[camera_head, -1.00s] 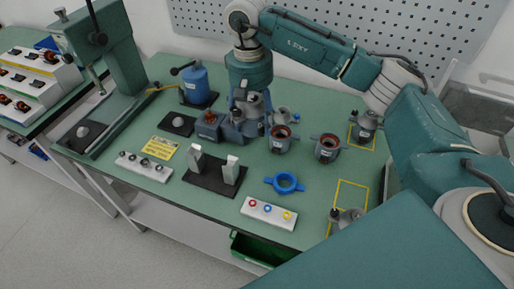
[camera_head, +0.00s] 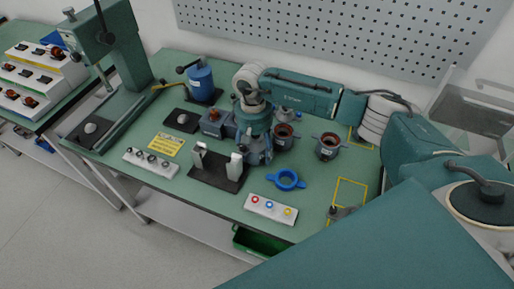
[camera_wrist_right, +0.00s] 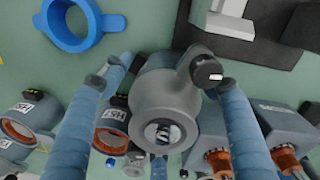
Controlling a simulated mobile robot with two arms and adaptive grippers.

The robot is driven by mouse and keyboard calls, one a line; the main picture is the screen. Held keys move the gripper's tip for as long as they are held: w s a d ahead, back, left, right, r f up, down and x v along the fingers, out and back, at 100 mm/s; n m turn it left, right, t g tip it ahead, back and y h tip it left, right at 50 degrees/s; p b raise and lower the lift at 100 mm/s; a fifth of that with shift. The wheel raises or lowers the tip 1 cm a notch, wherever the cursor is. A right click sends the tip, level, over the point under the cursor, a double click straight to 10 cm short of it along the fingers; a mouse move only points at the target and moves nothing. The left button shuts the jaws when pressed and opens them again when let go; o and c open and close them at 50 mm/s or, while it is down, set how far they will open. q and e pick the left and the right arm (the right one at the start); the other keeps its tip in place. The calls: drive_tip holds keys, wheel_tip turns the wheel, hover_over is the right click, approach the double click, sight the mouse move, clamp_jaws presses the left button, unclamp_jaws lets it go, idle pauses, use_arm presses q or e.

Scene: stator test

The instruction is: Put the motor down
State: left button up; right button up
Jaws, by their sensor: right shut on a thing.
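My right gripper (camera_head: 256,152) points down over the middle of the table, just right of the black fixture with two pale upright posts (camera_head: 218,172). In the right wrist view my gripper (camera_wrist_right: 165,85) has its blue fingers around a grey motor (camera_wrist_right: 160,105) with a round body, a side lug and a dark cap. In the head view the arm and fingers largely hide this motor. I cannot tell whether it touches the table. My left gripper is in neither view.
Two grey housings with reddish-brown insides (camera_head: 284,136) (camera_head: 328,147) stand to the right. A blue ring (camera_head: 287,180) and a white button box (camera_head: 270,209) lie in front. A green press (camera_head: 118,50) stands left. A yellow-outlined area (camera_head: 350,192) on the right is bare.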

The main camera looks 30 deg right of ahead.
drive_tip(key=shift+f+b, duration=0.1)
drive_tip(key=shift+b, duration=0.2)
drive_tip(key=o, duration=1.9)
